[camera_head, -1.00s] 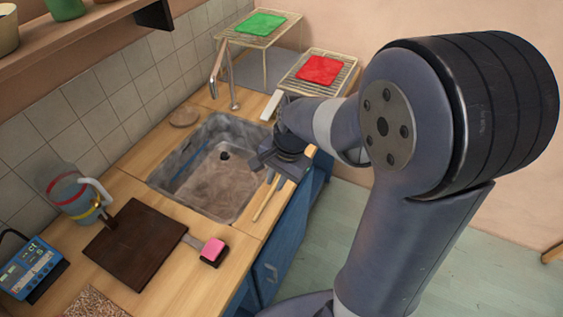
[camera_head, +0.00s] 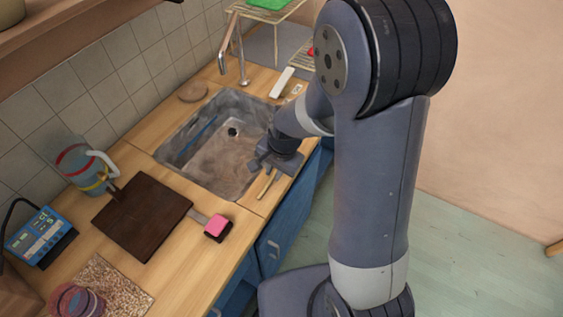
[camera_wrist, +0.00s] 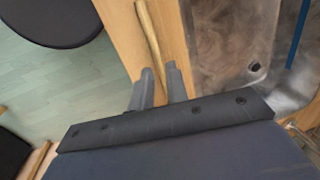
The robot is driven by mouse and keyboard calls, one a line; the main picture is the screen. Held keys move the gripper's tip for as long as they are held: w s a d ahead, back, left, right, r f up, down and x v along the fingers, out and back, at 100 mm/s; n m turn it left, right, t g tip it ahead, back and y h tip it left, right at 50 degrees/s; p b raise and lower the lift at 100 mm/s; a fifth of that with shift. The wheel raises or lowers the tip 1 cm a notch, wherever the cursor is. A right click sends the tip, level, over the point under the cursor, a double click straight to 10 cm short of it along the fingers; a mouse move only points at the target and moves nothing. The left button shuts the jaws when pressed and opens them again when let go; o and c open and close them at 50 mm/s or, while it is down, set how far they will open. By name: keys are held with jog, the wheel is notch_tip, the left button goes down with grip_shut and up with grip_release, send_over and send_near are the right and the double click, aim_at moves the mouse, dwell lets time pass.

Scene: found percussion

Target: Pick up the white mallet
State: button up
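A pale wooden stick (camera_head: 267,184) lies on the counter strip in front of the sink. It also shows in the wrist view (camera_wrist: 149,32), running between my fingertips. No white head shows on its visible part, so I cannot tell if it is the white mallet; one end is hidden by my gripper. A white bar-like object (camera_head: 282,82) lies behind the sink, and I cannot tell what it is. My gripper (camera_wrist: 160,70) is open, with the stick between or just beneath its fingers. In the head view my gripper (camera_head: 266,165) is at the sink's front right edge.
The sink (camera_head: 225,165) holds a blue stick (camera_head: 200,135). A dark board (camera_head: 142,215), a pink-and-black block (camera_head: 217,228), a jug (camera_head: 82,165) and a blue device (camera_head: 40,238) stand left and nearer. A wire rack (camera_head: 300,55) is behind.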

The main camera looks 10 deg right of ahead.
jog(key=shift+w+a+f, duration=0.1)
jog(key=shift+f, duration=0.8)
jog(key=shift+c, duration=0.4)
grip_shut()
